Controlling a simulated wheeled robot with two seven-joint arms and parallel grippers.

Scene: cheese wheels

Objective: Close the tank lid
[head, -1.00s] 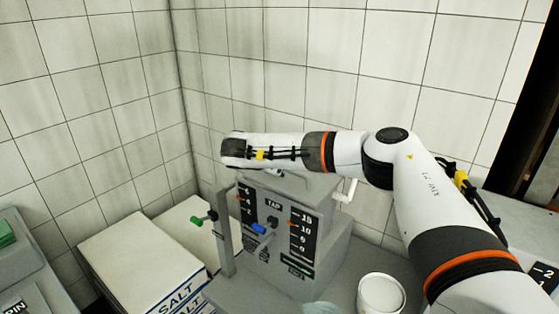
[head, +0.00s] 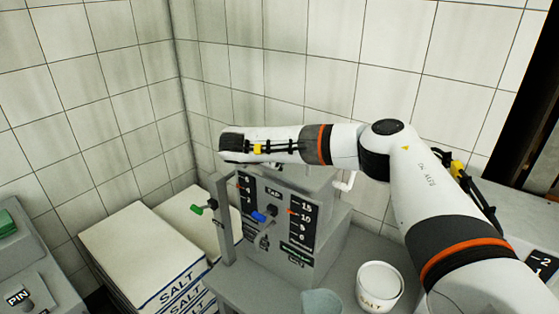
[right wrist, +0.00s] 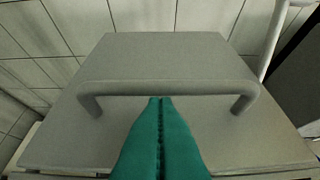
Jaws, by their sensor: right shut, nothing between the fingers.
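The tank is a grey machine (head: 318,228) with a TAP label, scales and small levers on its front, seen in the head view. My right arm reaches across its top from the right and covers part of that top. My right gripper is hidden in the head view. In the right wrist view, the right gripper (right wrist: 160,99) shows as teal fingers pressed together, empty. Its tips are at a grey bar handle (right wrist: 170,87) on a flat grey lid (right wrist: 170,55). I cannot tell whether they touch the handle, or how far the lid is open. My left gripper is out of view.
Stacked SALT packages (head: 143,252) stand left of the tank. A white salt tub (head: 380,287) and a pale grey-green container (head: 322,302) are in front on the right. Tiled walls (head: 300,70) close off the back. A grey panel (head: 30,265) is at far left.

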